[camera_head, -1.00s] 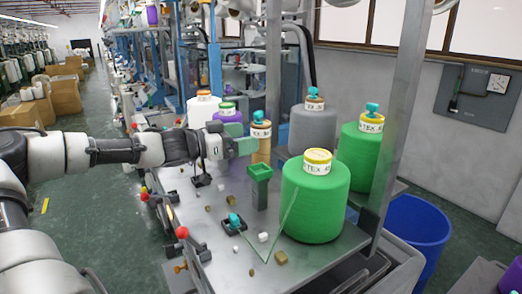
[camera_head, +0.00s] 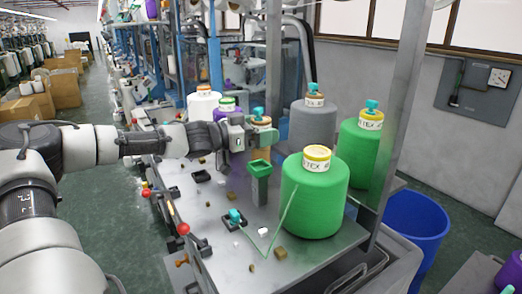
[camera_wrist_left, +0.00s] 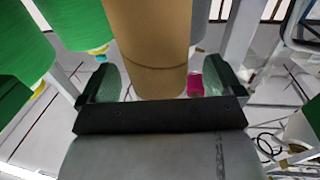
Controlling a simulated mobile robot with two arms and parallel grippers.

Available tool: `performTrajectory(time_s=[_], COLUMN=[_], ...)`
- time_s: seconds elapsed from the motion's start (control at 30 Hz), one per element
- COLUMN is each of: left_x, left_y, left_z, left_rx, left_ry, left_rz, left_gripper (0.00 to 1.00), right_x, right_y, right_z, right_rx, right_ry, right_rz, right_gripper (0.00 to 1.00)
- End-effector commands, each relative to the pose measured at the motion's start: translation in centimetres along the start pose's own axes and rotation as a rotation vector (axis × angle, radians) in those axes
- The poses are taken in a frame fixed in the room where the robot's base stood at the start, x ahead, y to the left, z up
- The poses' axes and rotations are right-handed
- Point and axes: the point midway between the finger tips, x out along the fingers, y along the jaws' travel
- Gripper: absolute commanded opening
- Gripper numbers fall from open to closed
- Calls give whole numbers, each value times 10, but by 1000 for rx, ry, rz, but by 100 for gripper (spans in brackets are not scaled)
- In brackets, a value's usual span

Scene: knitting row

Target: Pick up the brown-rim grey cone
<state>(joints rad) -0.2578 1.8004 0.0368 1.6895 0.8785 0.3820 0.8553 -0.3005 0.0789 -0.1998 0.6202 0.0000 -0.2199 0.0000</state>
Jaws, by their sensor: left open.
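The grey cone (camera_head: 312,128) with a brown-orange rim and a teal piece on top stands upright at the back of the metal table. My left gripper (camera_head: 257,138) is open, to the left of the grey cone. Its fingers are at a tan cone (camera_head: 263,153), which they partly hide. In the left wrist view the tan cone (camera_wrist_left: 150,45) stands between the two spread fingers (camera_wrist_left: 157,82); I cannot tell whether they touch it. My right gripper is not in view.
A large green cone (camera_head: 315,200) stands at the table's front right, another green cone (camera_head: 357,155) behind it. White (camera_head: 202,106) and purple cones are behind. A metal column (camera_head: 402,100) rises right of them.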

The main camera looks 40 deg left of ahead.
Motion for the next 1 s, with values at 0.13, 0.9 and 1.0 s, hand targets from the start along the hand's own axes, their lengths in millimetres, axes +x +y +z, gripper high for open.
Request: performTrajectory(time_s=[0.13, 0.9, 1.0], left_x=[0, 0, 1], left_y=[0, 0, 0], left_z=[0, -3, -14], left_rx=[0, 1, 5], left_ry=[0, 1, 3], left_rz=[0, 0, 1], left_gripper=[95, 31, 31], right_x=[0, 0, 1], right_y=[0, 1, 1], right_z=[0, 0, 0], right_rx=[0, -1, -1], right_ry=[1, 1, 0], right_rz=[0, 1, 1], right_gripper=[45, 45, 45])
